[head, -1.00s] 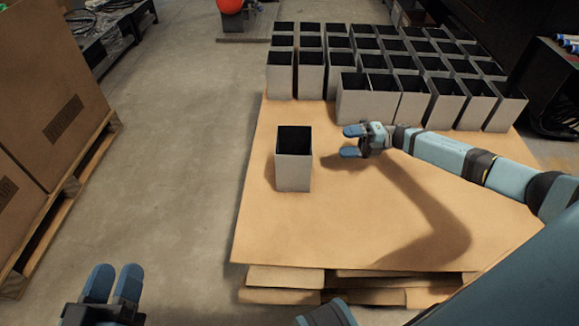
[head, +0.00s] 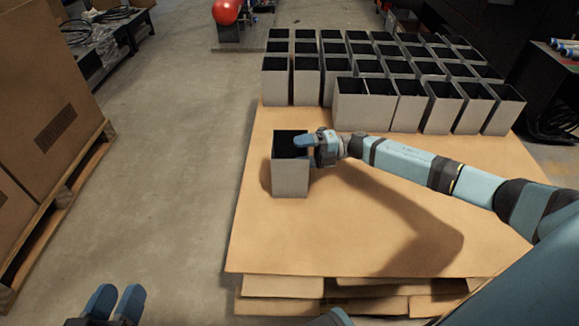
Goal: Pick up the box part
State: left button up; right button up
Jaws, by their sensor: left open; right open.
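A grey open-topped box part (head: 290,178) with a dark inside stands upright and alone on the tan board of the pallet (head: 330,240). My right gripper (head: 303,147) is open at the upper right edge of this box. One blue finger reaches over the box's opening; the other finger is hidden, so I cannot tell whether it touches. My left gripper (head: 116,300) is open and empty at the bottom left, low over the floor and away from the pallet.
Several rows of similar grey boxes (head: 408,108) stand at the back of the pallet. Large brown cartons (head: 45,120) on a wooden pallet stand at the left. The board's front part and the floor between the pallets are clear.

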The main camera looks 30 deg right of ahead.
jog(key=shift+c, duration=0.5)
grip_shut()
jog(key=shift+r, duration=0.1)
